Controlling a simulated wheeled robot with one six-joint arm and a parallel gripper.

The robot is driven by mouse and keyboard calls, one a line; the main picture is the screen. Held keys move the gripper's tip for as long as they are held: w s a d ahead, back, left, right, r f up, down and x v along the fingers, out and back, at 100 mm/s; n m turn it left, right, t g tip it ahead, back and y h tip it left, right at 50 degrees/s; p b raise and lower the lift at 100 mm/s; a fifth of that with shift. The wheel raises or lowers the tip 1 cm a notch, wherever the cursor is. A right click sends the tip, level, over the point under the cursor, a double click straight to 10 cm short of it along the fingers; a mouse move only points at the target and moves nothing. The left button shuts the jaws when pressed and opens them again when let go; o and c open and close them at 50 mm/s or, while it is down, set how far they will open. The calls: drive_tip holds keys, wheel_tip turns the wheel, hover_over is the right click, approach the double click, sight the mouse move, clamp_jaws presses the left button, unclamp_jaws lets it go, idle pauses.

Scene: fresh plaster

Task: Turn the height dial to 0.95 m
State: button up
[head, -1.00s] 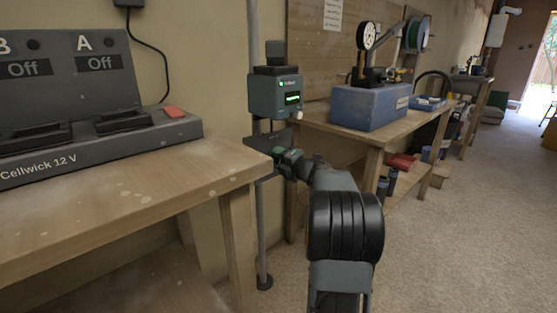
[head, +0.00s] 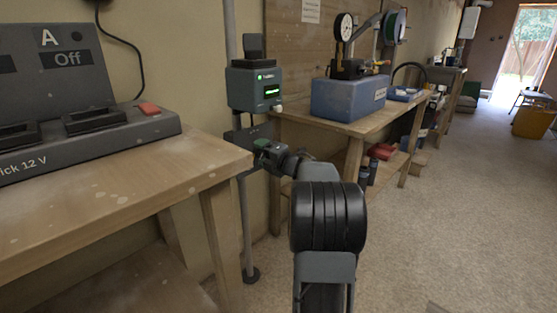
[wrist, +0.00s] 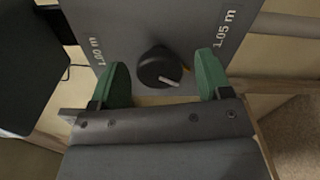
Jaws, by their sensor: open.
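The dial (wrist: 158,68) is a round black knob with a white pointer line, on a grey panel (wrist: 170,22) in the wrist view. The pointer aims toward the lower right of that picture. The panel reads "1.00 m" at left and "1.05 m" at right; no 0.95 m label shows. My gripper (wrist: 163,78) is open, its green fingers on either side of the dial, with visible gaps to it. In the head view my gripper (head: 264,152) is at the dark panel (head: 246,135) on the pole; the dial is hidden there.
A grey box (head: 254,90) with a lit green display sits on the pole (head: 243,225) above the panel. A wooden bench (head: 120,190) with a charger (head: 90,145) stands close at left. Another bench (head: 350,127) with a blue case (head: 345,98) stands behind. Floor at right is open.

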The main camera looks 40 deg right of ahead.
drive_tip(key=s+d+p, duration=0.1)
drive_tip(key=s+p, duration=0.2)
drive_tip(key=s, duration=0.9)
drive_tip(key=shift+s+d, duration=0.15)
drive_tip(key=shift+d, duration=0.2)
